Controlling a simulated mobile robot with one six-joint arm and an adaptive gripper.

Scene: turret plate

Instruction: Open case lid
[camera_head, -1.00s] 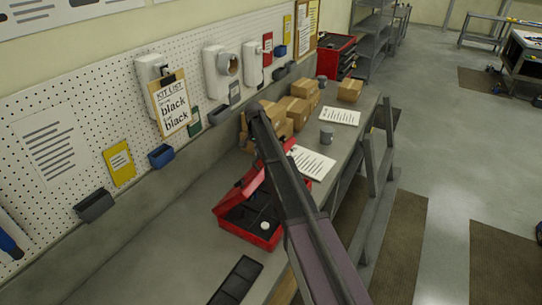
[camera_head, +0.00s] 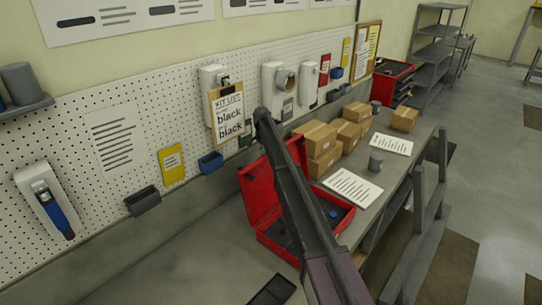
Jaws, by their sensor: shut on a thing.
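The red case (camera_head: 275,234) sits on the grey workbench, with dark insert inside and a small blue round thing (camera_head: 333,213) in its right part. Its red lid (camera_head: 259,190) stands raised at the left and back, leaning towards the pegboard. My dark arm crosses in front of the case from the bottom right up to a rounded joint near the clipboard. It hides the middle of the case and part of the lid. My gripper's fingers do not show, so contact with the lid cannot be seen.
A pegboard (camera_head: 130,120) with a clipboard (camera_head: 228,113) and bins (camera_head: 211,163) runs behind. A black tray (camera_head: 272,291) lies in front. The bench left of the case is clear.

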